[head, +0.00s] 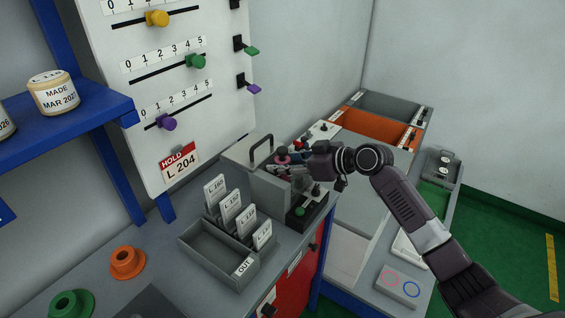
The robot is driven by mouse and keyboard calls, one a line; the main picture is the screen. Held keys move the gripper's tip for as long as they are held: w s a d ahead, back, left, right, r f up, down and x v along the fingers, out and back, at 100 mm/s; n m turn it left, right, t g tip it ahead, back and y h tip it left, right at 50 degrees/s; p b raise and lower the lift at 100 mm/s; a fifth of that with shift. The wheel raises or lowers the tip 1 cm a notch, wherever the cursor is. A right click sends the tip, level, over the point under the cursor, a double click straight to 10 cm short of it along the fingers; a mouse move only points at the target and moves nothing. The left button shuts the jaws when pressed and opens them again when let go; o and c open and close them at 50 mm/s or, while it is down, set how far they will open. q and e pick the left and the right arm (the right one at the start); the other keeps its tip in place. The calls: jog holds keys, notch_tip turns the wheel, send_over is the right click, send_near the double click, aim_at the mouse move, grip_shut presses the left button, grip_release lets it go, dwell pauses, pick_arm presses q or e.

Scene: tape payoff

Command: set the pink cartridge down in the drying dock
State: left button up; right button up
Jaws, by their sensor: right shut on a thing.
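My right gripper (290,166) reaches in from the right over the back of the bench, beside the grey box with a black handle. It is shut, and a small pink piece, the pink cartridge (283,159), shows at its fingers. The gripper hides most of the cartridge. I cannot tell whether the cartridge touches anything below it. A dark unit with a green patch (303,212) and dark posts stands just below the gripper. I cannot tell for certain which part is the drying dock. My left gripper is not in view.
The grey handled box (267,187) stands close left of the gripper. A grey tray (205,254) with several labelled cards is in front. Orange (127,262) and green (71,303) flanged pieces sit at left. Grey and orange bins (365,127) stand behind.

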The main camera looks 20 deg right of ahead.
jog(key=shift+f+b, duration=0.8)
jog(key=shift+f, duration=0.25)
jog(key=shift+f, duration=0.1)
